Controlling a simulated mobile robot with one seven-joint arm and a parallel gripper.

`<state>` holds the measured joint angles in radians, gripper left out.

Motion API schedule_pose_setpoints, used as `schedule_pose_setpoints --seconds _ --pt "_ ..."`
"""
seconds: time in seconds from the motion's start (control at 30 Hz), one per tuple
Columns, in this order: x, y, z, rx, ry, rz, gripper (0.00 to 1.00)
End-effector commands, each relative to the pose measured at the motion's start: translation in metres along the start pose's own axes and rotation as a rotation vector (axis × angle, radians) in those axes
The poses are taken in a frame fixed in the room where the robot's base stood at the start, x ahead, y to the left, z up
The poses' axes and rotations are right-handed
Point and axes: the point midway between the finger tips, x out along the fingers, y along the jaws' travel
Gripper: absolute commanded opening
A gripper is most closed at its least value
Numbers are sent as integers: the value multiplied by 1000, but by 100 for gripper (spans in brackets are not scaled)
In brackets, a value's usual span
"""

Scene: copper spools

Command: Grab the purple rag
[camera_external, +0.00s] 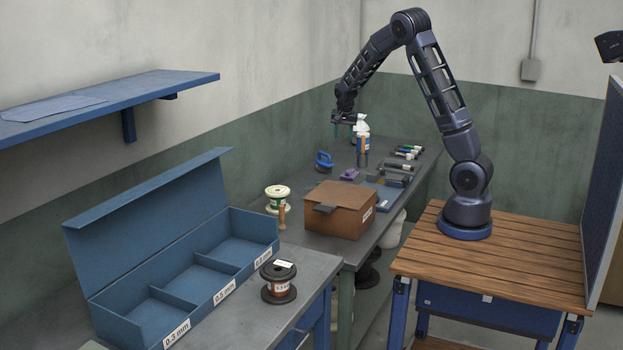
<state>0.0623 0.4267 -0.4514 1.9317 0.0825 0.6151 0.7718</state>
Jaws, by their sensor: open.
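The purple rag (350,174) is a small bunched piece of cloth lying on the grey workbench, behind the brown cardboard box. My gripper (345,131) is open and empty, pointing down above the back part of the bench. It is higher than the rag and apart from it, just in front of a white spray bottle. The fingertips are small and partly lost against the green wall.
The cardboard box (340,209) stands in front of the rag. The spray bottle (362,127) and several markers (408,152) are behind. A compartmented blue case (180,265) and spools (278,281) are nearer.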

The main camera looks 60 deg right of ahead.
Motion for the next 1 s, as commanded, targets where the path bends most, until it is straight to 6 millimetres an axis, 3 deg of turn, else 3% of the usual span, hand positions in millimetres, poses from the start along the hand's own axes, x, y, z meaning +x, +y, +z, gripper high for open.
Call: schedule_pose_setpoints --seconds 0.03,0.3,0.5,1.0 --pt "17 0 -10 25 11 20 47" --pt "92 2 -56 154 86 93 47" --pt "135 7 -80 221 136 132 47" --pt "182 16 -96 254 161 149 47"
